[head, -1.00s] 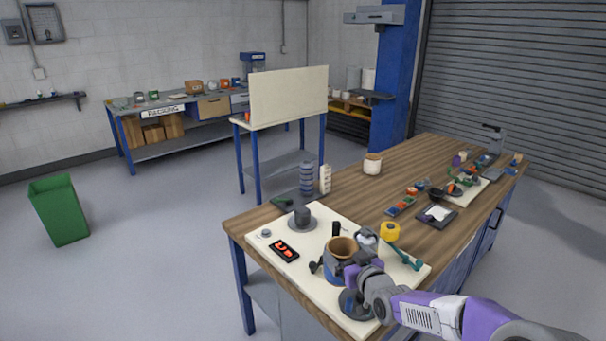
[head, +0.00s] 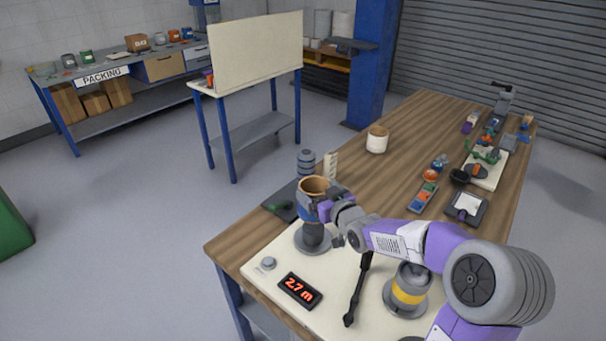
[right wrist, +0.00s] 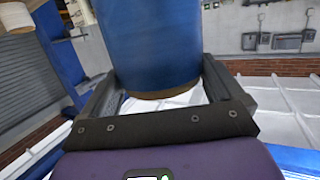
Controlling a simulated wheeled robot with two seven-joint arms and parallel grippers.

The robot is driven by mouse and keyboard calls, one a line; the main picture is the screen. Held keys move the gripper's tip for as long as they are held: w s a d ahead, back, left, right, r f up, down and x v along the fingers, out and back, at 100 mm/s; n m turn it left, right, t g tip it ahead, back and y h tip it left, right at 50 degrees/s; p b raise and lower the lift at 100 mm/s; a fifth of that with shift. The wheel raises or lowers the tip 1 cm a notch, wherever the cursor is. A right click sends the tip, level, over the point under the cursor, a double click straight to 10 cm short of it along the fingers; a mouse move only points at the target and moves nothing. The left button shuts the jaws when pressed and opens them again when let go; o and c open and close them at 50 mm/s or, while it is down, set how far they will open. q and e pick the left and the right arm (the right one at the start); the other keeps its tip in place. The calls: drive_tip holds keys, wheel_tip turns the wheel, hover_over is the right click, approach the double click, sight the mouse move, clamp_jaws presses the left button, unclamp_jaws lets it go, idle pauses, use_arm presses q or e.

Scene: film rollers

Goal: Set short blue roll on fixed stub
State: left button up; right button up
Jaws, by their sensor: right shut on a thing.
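The short blue roll (head: 304,203), with a brown core, is upright in my right gripper (head: 324,208). In the right wrist view the fingers are shut on the blue roll (right wrist: 152,45), one on each side. The grey fixed stub (head: 312,238) stands on a round base at the left part of the cream board. The roll's lower edge is right over the stub's top. I cannot tell whether the roll is just above the stub or partly around it. My left gripper is not in view.
The cream board (head: 262,251) carries a display (head: 300,290) reading 2.7 m, a grey knob (head: 268,263), a dark bar (head: 357,290) and a grey spindle with a yellow band (head: 408,291). A grey ribbed cylinder (head: 306,161) and a white stack (head: 330,167) stand behind the roll.

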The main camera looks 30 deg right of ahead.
drive_tip(key=shift+f+b, duration=2.65)
drive_tip(key=shift+f, duration=0.45)
drive_tip(key=shift+f+b, duration=1.85)
drive_tip(key=shift+f, duration=0.2)
drive_tip(key=o, duration=0.8)
drive_tip(key=shift+o, duration=0.2)
drive_tip(key=p+v, duration=0.2)
drive_tip(key=v, duration=0.5)
drive_tip(key=shift+s+p, duration=0.3)
